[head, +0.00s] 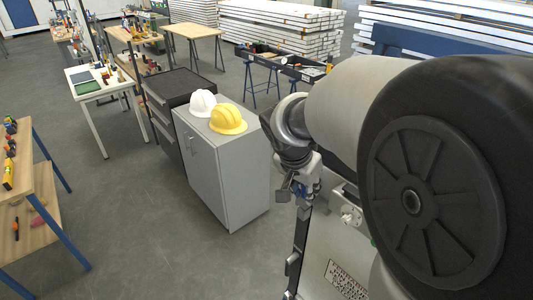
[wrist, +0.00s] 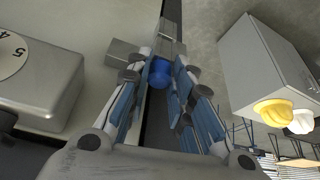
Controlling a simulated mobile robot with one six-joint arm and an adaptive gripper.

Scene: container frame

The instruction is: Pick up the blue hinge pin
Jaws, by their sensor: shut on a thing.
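In the wrist view the blue hinge pin (wrist: 160,72) sits between the fingertips of my gripper (wrist: 159,82), with the fingers against both its sides. Only its rounded blue end shows; the rest is hidden. Grey metal hinge blocks (wrist: 168,32) lie just beyond the pin, along the edge of a pale panel (wrist: 85,22). I cannot tell whether the pin is still inside the hinge. In the head view my gripper (head: 306,190) is at the edge of the grey container frame (head: 322,235), partly hidden by my arm; the pin cannot be made out there.
A grey metal box with a numbered dial (wrist: 45,85) stands close left of my gripper in the wrist view. A grey cabinet (head: 228,180) with a white helmet (head: 202,103) and a yellow helmet (head: 229,119) stands left of the frame. Open floor (head: 130,220) lies further left.

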